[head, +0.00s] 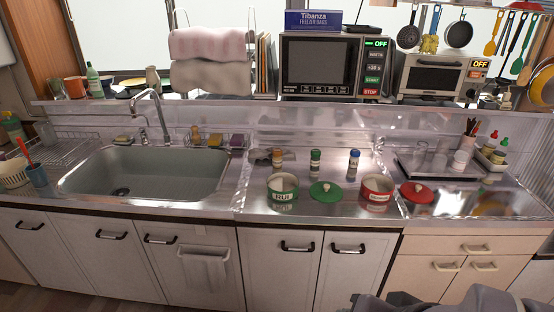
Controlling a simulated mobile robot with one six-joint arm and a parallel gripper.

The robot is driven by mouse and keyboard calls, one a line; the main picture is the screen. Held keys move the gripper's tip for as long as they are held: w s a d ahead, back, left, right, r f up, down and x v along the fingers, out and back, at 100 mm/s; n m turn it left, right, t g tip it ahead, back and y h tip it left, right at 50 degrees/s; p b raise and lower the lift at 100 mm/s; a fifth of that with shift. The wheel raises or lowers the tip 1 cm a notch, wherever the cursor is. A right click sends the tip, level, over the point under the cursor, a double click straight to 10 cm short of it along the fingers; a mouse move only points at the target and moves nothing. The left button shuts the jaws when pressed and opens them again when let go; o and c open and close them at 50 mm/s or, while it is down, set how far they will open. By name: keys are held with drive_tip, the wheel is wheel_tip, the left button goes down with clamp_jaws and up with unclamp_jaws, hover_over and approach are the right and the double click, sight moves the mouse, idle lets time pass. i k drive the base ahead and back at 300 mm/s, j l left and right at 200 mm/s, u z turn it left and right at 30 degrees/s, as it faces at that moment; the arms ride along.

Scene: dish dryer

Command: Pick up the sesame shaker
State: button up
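Three small shakers stand upright in a row on the steel counter in the head view. One is an orange-brown and white shaker (277,157), one is a green-capped shaker (315,161), and one is a blue-capped shaker (353,162). Their labels are too small to read, so I cannot tell which is the sesame shaker. Grey parts of my own arm show at the bottom right edge, well in front of and below the counter. No gripper fingers show, and nothing of mine touches the shakers.
A white-and-green canister (283,190), a green lid (326,192), a red canister (376,190) and a red lid (417,193) stand in front of the shakers. A sink (145,173) lies left. A tray (438,170) with glasses stands right. A microwave (322,65) sits above.

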sight(277, 154)
drive_tip(key=i, duration=1.6)
drive_tip(key=j+u, duration=0.05)
drive_tip(key=j, duration=0.05)
